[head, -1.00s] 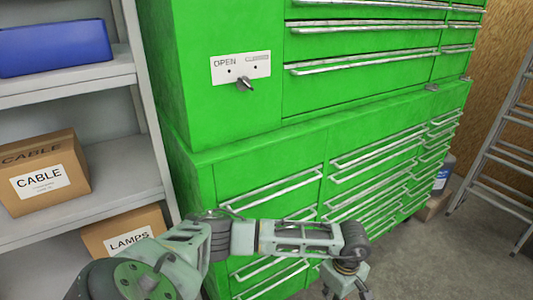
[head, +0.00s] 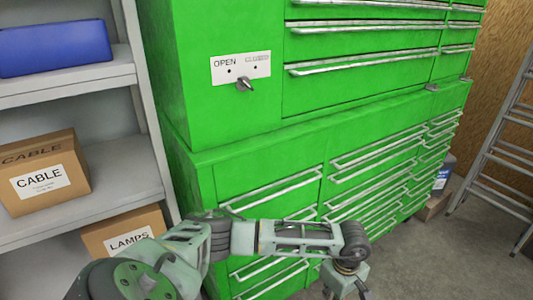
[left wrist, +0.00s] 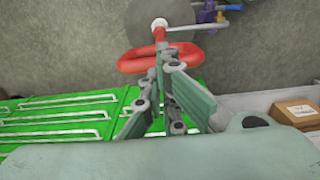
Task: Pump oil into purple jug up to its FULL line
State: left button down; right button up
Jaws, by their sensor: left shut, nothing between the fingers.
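In the left wrist view my left gripper (left wrist: 165,95) is shut with nothing between its fingers. Beyond its fingertips is a red oval loop (left wrist: 135,62), which looks like a pump handle; I cannot tell whether they touch. A white-topped post (left wrist: 160,24) rises over a dark round lid (left wrist: 140,18), and a pale spout (left wrist: 205,30) runs right from it. A small purple thing (left wrist: 208,15), likely the jug, is at the top edge, partly cut off; its FULL line is not visible. In the head view my left gripper (head: 346,290) is cut by the bottom edge.
A green tool cabinet (head: 290,150) with a switch (head: 244,84) marked OPEN and CLOSED fills the head view. Shelves (head: 125,170) at left hold a CABLE box (head: 45,182), a LAMPS box (head: 125,238) and a blue case (head: 55,47). A ladder (head: 500,150) stands right, beside open floor.

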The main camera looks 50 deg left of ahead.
pick_arm(q)
jog(key=shift+s+f+b, duration=0.1)
jog(key=shift+f+b, duration=5.3)
jog(key=shift+f, duration=0.55)
jog(key=shift+r+p, duration=2.15)
jog(key=shift+r, duration=1.1)
jog(key=shift+r+p, duration=1.5)
jog(key=shift+r, duration=1.15)
